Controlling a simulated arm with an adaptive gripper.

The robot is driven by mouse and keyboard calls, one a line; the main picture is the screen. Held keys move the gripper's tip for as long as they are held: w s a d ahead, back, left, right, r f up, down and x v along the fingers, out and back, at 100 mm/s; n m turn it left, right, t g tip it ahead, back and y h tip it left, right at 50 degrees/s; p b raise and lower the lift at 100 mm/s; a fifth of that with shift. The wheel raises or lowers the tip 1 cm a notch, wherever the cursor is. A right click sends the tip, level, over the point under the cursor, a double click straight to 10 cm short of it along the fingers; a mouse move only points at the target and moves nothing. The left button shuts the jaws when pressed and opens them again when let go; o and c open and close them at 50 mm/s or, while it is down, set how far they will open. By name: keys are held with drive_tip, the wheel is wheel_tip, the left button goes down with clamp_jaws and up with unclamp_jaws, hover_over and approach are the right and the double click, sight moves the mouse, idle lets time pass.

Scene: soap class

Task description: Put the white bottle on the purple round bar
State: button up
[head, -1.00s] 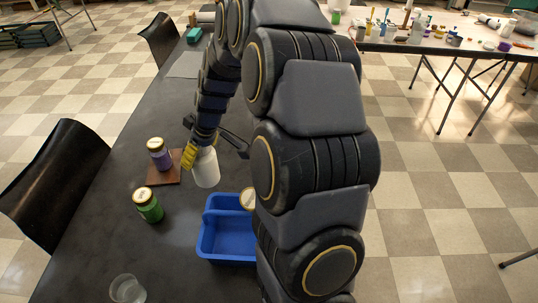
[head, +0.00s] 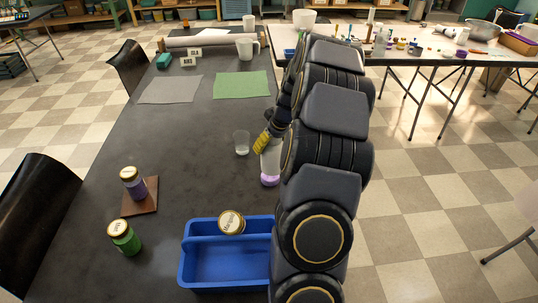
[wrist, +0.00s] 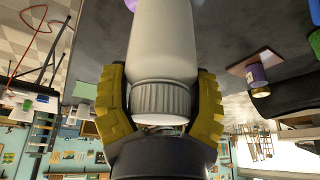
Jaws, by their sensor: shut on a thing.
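The white bottle (head: 271,157) is partly hidden by my arm in the head view. Its white body and ribbed grey cap also show in the wrist view (wrist: 162,45). My gripper (wrist: 160,78), with yellow fingers, is shut on the bottle near its cap, one finger on each side. The purple round bar (head: 270,180) shows directly below the bottle in the head view. In the wrist view purple edges of the bar (wrist: 195,19) peek out beside the bottle's far end. Whether the bottle touches the bar I cannot tell.
A clear glass (head: 241,143) stands close left of the bottle. A blue caddy (head: 190,262) with a lidded jar (head: 231,222) is nearer. A purple jar (head: 134,186) on a brown board (head: 149,205) and a green jar (head: 124,240) stand left. Grey and green mats lie farther back.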

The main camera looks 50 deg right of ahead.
drive_tip(key=shift+w+d+f, duration=0.85)
drive_tip(key=shift+d+f, duration=0.05)
drive_tip(key=shift+f, duration=0.75)
drive_tip(key=shift+w+d+f, duration=0.85)
drive_tip(key=shift+w+f, duration=0.05)
drive_tip(key=shift+f, duration=0.8)
drive_tip(key=shift+w+d+f, duration=0.85)
drive_tip(key=shift+d+f, duration=0.05)
drive_tip(key=shift+f, duration=0.75)
drive_tip(key=shift+f, duration=0.1)
drive_tip(key=o, duration=1.1)
drive_tip(key=shift+f, duration=0.1)
